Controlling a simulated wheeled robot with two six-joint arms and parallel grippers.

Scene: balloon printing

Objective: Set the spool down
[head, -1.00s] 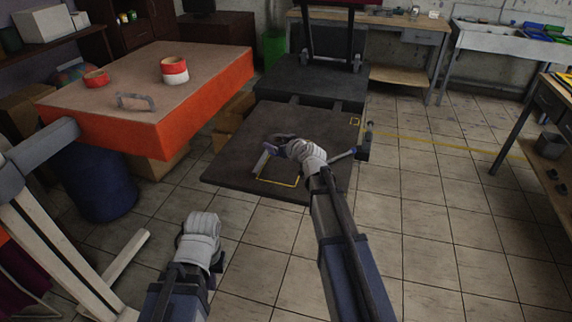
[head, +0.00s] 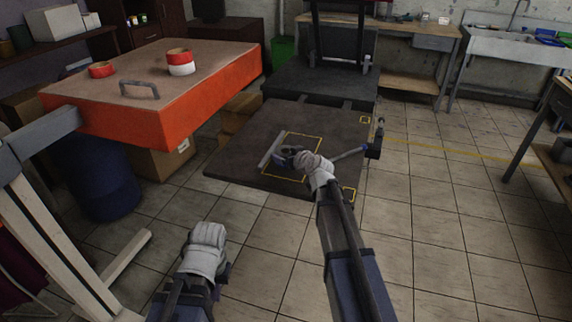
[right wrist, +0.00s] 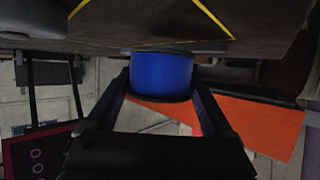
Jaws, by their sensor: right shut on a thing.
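A blue spool (right wrist: 162,76) shows in the right wrist view, upright between the two fingers of my right gripper (right wrist: 160,85). The gripper is shut on it. The grey platform (head: 235,150) lies across the top of that view, right at the spool's end; I cannot tell whether they touch. In the head view my right gripper (head: 286,157) is low over the platform, inside the yellow square outline (head: 310,136), and hides most of the spool. My left gripper (head: 205,245) hangs over the floor at lower left, its fingers hidden.
A grey bar (head: 269,151) lies on the platform beside my right gripper. A dark machine (head: 325,80) stands behind. The orange-sided table (head: 210,95) with tape rolls (head: 180,63) is at left. Floor at right is clear.

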